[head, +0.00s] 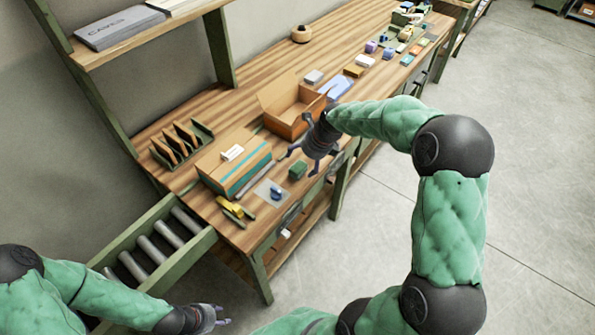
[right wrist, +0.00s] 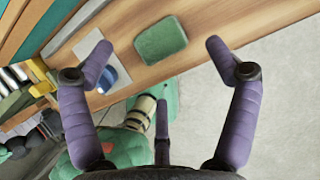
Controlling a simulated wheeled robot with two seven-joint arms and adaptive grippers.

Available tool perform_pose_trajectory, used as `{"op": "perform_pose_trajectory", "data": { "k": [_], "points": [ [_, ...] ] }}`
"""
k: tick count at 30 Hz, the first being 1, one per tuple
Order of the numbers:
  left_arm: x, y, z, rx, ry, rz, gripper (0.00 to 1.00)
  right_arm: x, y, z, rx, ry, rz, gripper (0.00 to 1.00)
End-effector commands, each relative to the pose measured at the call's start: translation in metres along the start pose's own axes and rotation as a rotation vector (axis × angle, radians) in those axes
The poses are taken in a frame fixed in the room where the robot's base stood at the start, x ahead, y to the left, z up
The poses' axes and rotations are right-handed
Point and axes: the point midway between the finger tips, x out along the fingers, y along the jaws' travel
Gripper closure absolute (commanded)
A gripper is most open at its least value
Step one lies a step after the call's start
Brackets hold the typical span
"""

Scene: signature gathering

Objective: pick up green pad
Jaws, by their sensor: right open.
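The green pad (head: 298,170) is a small dark green block lying on the wooden workbench near its front edge. In the right wrist view the green pad (right wrist: 161,40) lies on the wood between and beyond my fingertips, apart from them. My right gripper (head: 302,160) is above the bench, just behind and above the pad in the head view. Its purple fingers are spread and empty in the right wrist view (right wrist: 160,62). My left gripper (head: 222,314) is low at the bottom left, off the bench; its finger opening is too small to read.
An open cardboard box (head: 283,122) stands behind my right gripper. A closed box with a teal stripe (head: 232,165), a blue stamp on a light sheet (head: 273,194) and yellow tools (head: 232,209) lie left of the pad. A roller conveyor (head: 150,245) adjoins the bench.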

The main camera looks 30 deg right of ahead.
Motion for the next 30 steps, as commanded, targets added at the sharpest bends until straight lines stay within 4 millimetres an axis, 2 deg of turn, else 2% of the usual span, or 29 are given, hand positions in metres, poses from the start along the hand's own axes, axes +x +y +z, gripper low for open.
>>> {"op": "perform_pose_trajectory", "data": {
  "k": [5,13,22,29,30],
  "points": [
    [0.004,-0.002,0.0,0.0,0.0,0.0,0.6,0.011,0.0,0.001,-0.001,-0.001,0.0,0.12],
    [0.018,-0.006,-0.001,0.0,0.0,0.0,0.6,0.049,0.001,0.001,-0.001,-0.001,0.0,0.12],
    [0.018,-0.006,-0.001,0.0,0.0,0.0,0.6,0.053,0.001,0.002,-0.001,-0.002,-0.001,0.12],
    [0.018,-0.006,-0.001,0.0,0.0,0.0,0.6,0.053,0.001,0.002,-0.001,-0.002,-0.001,0.77],
    [0.018,-0.006,-0.001,0.0,0.0,0.0,0.6,0.053,0.001,0.002,-0.001,-0.001,-0.001,0.78]
  ]
}}
